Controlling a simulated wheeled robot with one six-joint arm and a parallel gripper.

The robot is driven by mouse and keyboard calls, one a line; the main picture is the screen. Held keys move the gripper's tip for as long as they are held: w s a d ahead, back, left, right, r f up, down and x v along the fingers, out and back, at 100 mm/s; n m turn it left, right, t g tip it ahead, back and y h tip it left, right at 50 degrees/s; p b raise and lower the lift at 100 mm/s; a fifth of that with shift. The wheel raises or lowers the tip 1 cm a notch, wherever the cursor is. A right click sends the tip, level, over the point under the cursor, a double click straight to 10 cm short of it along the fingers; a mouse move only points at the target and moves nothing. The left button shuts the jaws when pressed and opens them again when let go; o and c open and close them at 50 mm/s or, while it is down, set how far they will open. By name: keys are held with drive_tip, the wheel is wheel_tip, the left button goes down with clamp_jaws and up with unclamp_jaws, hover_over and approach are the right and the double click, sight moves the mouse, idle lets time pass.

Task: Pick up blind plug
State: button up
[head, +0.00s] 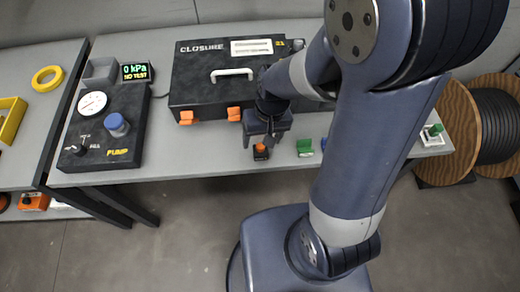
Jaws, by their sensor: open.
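My gripper (262,143) points down at the front edge of the grey table (200,160), in front of the closure box. Its jaws are open. A small orange piece on a dark base (261,151) sits just below and between the fingers; I cannot tell whether they touch it. This may be the blind plug, but it is too small to be sure.
The black closure box (210,75) with orange latches stands behind the gripper. The pump unit (105,125) with gauge and blue knob is at left. A green piece (435,130) sits on a white plate at right. A cable drum (455,125) stands beyond.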

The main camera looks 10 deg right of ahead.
sight(262, 146)
drive_tip(key=shift+f, duration=2.7)
drive_tip(key=c, duration=1.1)
